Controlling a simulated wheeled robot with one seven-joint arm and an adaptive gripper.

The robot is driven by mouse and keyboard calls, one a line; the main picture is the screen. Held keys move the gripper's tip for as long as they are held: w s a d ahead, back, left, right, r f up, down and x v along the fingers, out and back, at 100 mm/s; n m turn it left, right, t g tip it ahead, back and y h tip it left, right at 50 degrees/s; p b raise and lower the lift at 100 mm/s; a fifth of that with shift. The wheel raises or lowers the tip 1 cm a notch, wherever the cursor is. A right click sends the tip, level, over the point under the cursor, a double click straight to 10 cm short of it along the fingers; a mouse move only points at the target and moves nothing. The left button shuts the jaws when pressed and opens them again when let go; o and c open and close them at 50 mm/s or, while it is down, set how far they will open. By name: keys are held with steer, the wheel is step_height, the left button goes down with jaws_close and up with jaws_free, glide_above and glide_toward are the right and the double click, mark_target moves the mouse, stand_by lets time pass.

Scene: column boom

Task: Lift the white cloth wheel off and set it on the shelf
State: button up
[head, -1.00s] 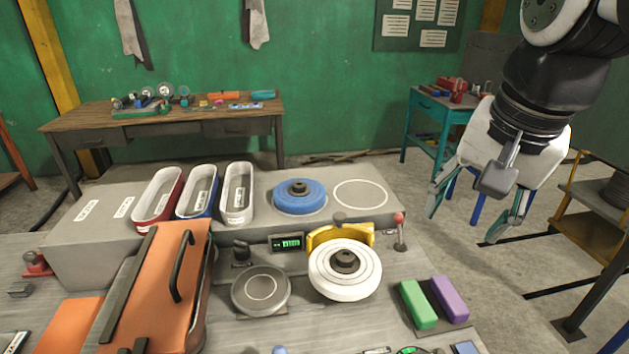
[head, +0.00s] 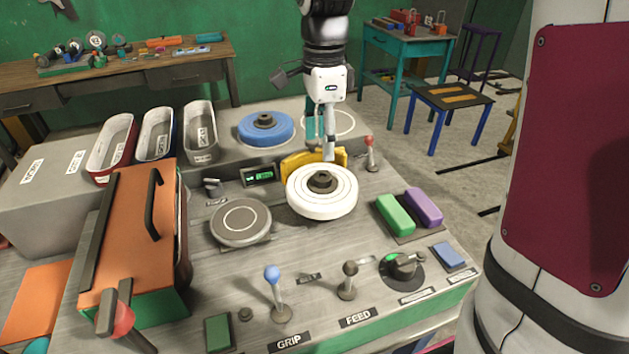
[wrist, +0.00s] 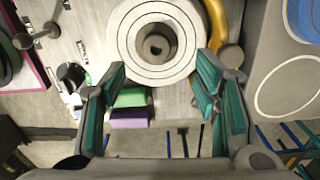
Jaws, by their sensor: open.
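The white cloth wheel (head: 322,192) sits on its mount on the bench, with a dark hub (head: 322,181) at its middle and a yellow guard (head: 313,160) behind it. In the wrist view the wheel (wrist: 150,67) shows at the top centre. My gripper (head: 322,150) is above and just behind the wheel, fingers pointing down, apart from the hub. In the wrist view my gripper (wrist: 162,85) is open, its teal-padded fingers spread and nothing between them. The grey shelf (head: 302,131) behind holds a blue wheel (head: 265,129) and has an empty white ring outline (head: 345,121), partly hidden by my gripper.
A red-knobbed lever (head: 370,155) stands right of the guard. Green (head: 395,215) and purple (head: 423,207) blocks lie to the right. A grey disc (head: 241,222) is left of the wheel. Several bins (head: 201,135) stand on the shelf's left. Levers (head: 277,295) line the front.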

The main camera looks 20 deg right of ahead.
mark_target(324, 175)
step_height(324, 175, down, 3)
steer(key=shift+s+d+f+p, duration=0.1)
steer(key=shift+s+f+p, duration=0.1)
steer(key=shift+f, duration=1.15)
steer(key=shift+s+d+f+p, duration=0.1)
steer(key=shift+f+p, duration=0.1)
steer(key=shift+f, duration=1.1)
steer(key=shift+c, duration=0.3)
jaws_close()
